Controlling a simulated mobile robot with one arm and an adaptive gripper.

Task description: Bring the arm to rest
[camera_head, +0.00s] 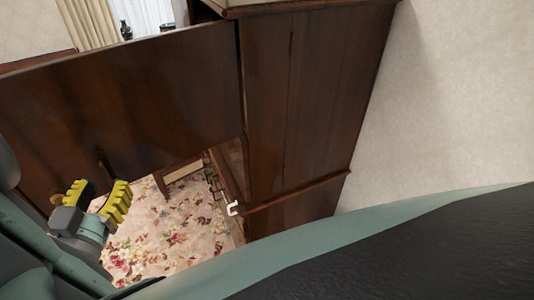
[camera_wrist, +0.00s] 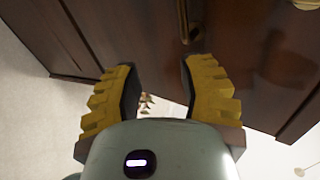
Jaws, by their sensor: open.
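My gripper (camera_head: 98,197) is at the lower left in the head view, with yellow ridged fingers. It also shows in the wrist view (camera_wrist: 160,88), with the two fingers spread apart and nothing held between them. A dark wooden door panel (camera_head: 150,95) of the cabinet stands swung out behind the gripper. In the wrist view a dark wooden surface (camera_wrist: 130,30) with a brass-coloured fitting (camera_wrist: 190,25) lies just beyond the fingertips. I cannot tell whether the fingers touch it.
The wooden cabinet (camera_head: 310,95) stands in the middle against a pale wall (camera_head: 460,100). A small white handle (camera_head: 232,208) is low on its front. A floral carpet (camera_head: 165,230) shows below the door. Curtains (camera_head: 90,22) hang at the upper left.

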